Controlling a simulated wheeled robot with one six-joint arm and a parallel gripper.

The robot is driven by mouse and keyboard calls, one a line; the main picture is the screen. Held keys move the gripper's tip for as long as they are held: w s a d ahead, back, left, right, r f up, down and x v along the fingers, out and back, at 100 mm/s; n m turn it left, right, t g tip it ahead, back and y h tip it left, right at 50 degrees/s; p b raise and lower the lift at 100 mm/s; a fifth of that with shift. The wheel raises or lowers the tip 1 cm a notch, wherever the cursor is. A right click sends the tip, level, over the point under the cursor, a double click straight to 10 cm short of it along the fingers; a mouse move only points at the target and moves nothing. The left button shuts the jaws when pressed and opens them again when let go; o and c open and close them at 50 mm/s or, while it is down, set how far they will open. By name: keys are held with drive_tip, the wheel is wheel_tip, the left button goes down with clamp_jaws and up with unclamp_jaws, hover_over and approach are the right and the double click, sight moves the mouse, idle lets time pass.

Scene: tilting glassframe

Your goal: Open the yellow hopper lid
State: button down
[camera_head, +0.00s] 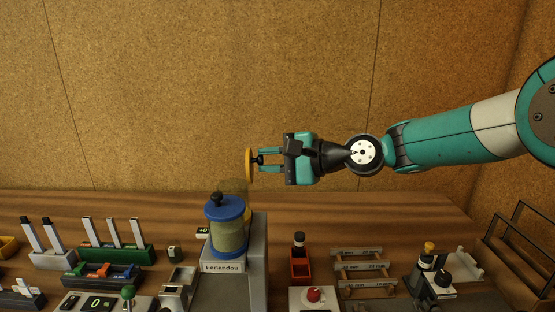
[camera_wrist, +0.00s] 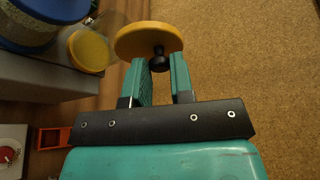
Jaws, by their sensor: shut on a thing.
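The yellow lid (camera_head: 248,165) is a round disc, seen edge-on and upright in the head view. It is in the air, apart from the clear hopper (camera_wrist: 88,50) with a yellow inside, which shows only faintly behind the blue-lidded one in the head view. My gripper (camera_head: 264,163) points left and is shut on the lid's black knob. In the wrist view the lid (camera_wrist: 150,38) sits past the fingertips, and the knob (camera_wrist: 160,58) is between the teal fingers (camera_wrist: 160,72).
A blue-lidded hopper (camera_head: 226,232) labelled Ferlandou stands left on a grey machine (camera_head: 258,260). Racks, a red holder (camera_head: 300,265), a red-knobbed box (camera_head: 314,296) and several small devices fill the bench front. The air around my gripper is clear; a cork wall stands behind.

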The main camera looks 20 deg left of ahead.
drive_tip(key=shift+s, duration=0.1)
drive_tip(key=c, duration=1)
unclamp_jaws()
drive_tip(key=shift+a+f, duration=0.1)
drive_tip(key=shift+a, duration=0.05)
drive_tip(key=b+v, duration=0.4)
drive_tip(key=v, duration=1.3)
drive_tip(key=shift+d+b, duration=0.3)
drive_tip(key=shift+d, duration=0.05)
